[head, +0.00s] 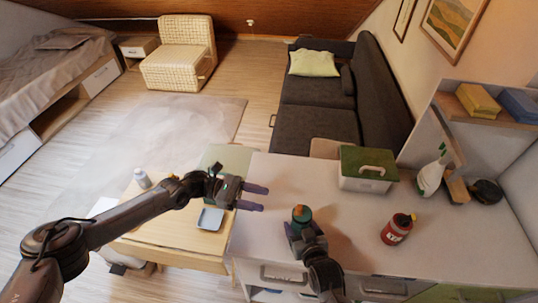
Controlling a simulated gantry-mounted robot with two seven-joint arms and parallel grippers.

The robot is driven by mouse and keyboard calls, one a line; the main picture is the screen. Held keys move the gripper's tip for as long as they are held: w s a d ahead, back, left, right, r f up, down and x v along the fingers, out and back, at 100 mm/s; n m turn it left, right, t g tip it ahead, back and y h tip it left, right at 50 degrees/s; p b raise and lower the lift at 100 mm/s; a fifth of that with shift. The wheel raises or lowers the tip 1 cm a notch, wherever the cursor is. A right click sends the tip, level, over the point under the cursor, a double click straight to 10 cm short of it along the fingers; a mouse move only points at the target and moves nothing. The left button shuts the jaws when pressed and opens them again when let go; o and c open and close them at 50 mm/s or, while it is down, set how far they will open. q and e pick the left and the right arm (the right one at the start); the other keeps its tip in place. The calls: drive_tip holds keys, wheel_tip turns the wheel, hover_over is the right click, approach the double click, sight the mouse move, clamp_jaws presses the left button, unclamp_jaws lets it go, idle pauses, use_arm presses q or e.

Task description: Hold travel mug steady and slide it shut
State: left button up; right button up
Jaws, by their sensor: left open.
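A teal mug with a brown top (302,214), seemingly the travel mug, stands upright on the white counter (350,225). My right gripper (304,232) is right at its near side, and its body hides the mug's lower part. I cannot tell whether its fingers are closed on the mug. My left gripper (254,198) is open and empty, its purple fingers pointing right over the counter's left edge, apart from the mug. Drawer fronts with handles (284,273) show along the counter's near side; how far any drawer is open is unclear.
Behind are a green-lidded box (366,169) and a spray bottle (431,176). A wooden table (175,233) with a small grey-blue tray (210,219) and white bottle (142,178) is at left.

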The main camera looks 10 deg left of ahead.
drive_tip(key=o, duration=0.4)
drive_tip(key=shift+s, duration=0.1)
